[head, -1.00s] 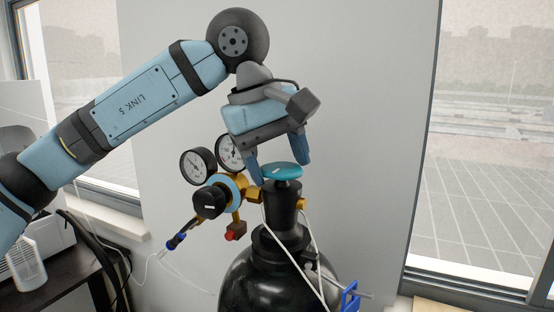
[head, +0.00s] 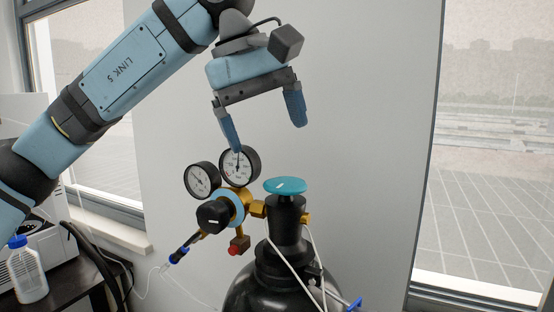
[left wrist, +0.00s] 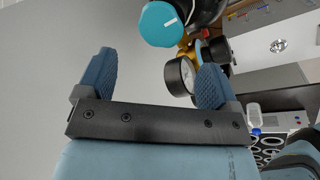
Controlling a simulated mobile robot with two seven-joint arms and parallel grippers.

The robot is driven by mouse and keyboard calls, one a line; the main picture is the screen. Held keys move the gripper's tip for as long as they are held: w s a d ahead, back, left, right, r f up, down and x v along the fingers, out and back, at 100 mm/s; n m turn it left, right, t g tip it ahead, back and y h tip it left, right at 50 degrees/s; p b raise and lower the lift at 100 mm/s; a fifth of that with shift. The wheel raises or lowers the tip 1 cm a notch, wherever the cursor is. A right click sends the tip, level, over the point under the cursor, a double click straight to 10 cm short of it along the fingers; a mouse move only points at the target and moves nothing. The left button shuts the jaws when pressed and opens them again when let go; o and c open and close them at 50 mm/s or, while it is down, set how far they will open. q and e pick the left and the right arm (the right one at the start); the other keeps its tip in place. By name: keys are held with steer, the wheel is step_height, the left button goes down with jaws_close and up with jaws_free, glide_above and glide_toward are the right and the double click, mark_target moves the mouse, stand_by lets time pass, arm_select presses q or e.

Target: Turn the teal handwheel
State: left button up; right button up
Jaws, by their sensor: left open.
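The teal handwheel (head: 285,186) sits on top of the black valve of the gas cylinder (head: 270,290) in the head view. It carries a small white mark that points slightly right and up. My left gripper (head: 266,136) is open and empty, above the handwheel and apart from it, its fingers spread and pointing down. In the left wrist view the handwheel (left wrist: 161,23) shows beyond the fingertips, at the top middle. My right gripper is not in view.
Two pressure gauges (head: 240,165) and a brass regulator with a black knob (head: 213,215) stand left of the handwheel, close to the left finger. A white cord hangs around the cylinder neck. A plastic bottle (head: 29,275) stands on a dark table at left.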

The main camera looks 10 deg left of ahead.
arm_select(q)
steer(key=v, duration=0.6)
stand_by(0.4)
